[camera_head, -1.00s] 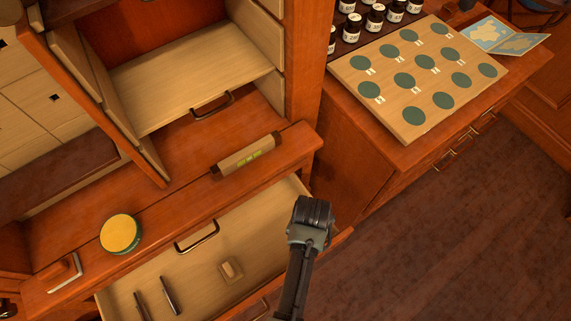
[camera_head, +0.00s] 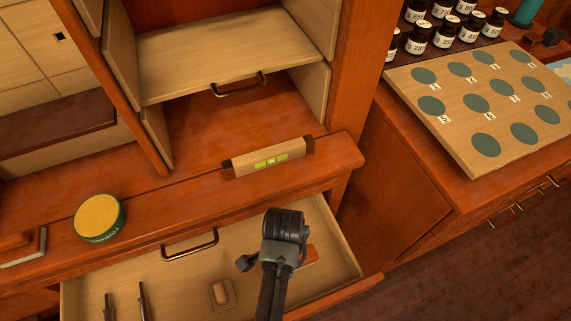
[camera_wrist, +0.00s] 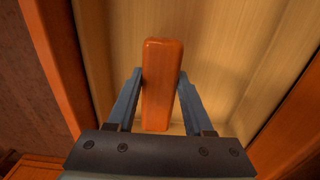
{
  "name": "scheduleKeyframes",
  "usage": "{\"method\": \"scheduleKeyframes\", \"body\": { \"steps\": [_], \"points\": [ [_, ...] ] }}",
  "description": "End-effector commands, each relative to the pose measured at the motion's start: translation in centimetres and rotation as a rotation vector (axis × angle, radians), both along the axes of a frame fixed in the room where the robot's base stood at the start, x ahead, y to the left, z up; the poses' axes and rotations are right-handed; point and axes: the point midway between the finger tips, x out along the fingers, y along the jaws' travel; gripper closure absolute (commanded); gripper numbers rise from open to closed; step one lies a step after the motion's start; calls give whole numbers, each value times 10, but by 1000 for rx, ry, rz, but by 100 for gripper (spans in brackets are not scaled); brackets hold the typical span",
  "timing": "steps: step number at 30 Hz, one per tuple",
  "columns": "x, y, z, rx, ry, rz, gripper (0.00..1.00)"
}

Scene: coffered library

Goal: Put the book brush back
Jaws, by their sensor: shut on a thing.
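The book brush shows as a plain reddish-brown wooden bar (camera_wrist: 162,85) between the two fingers of my gripper (camera_wrist: 160,100) in the wrist view. My gripper is shut on it. No bristles show. In the head view a small part of the brush (camera_head: 309,257) sticks out to the right of my gripper (camera_head: 278,258), and my arm hides the remainder. My gripper is over the right part of an open pale wooden drawer (camera_head: 205,262). I cannot tell whether the brush touches the drawer floor.
The drawer holds two dark slim tools (camera_head: 143,300) and a small wooden block (camera_head: 222,294). A round green-and-yellow tin (camera_head: 100,217) and a wooden level-like bar (camera_head: 268,158) lie on the ledge above. A board with green discs (camera_head: 485,105) and several labelled bottles (camera_head: 447,32) stand at right.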

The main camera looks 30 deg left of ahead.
Motion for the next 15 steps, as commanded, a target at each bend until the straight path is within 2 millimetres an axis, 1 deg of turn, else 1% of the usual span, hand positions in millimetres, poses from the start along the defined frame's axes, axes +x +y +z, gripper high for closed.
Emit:
{"method": "scheduleKeyframes", "body": {
  "steps": [1, 5, 11, 13, 15],
  "points": [
    [0, 0, -6, -1, 1, 1, 93],
    [0, 0, -15, 0, 0, 1, 93],
    [0, 0, -43, 0, 0, 2, 93],
    [0, 0, -47, 1, -1, 1, 93],
    [1, 0, -46, 0, -1, 1, 93]
  ]
}}
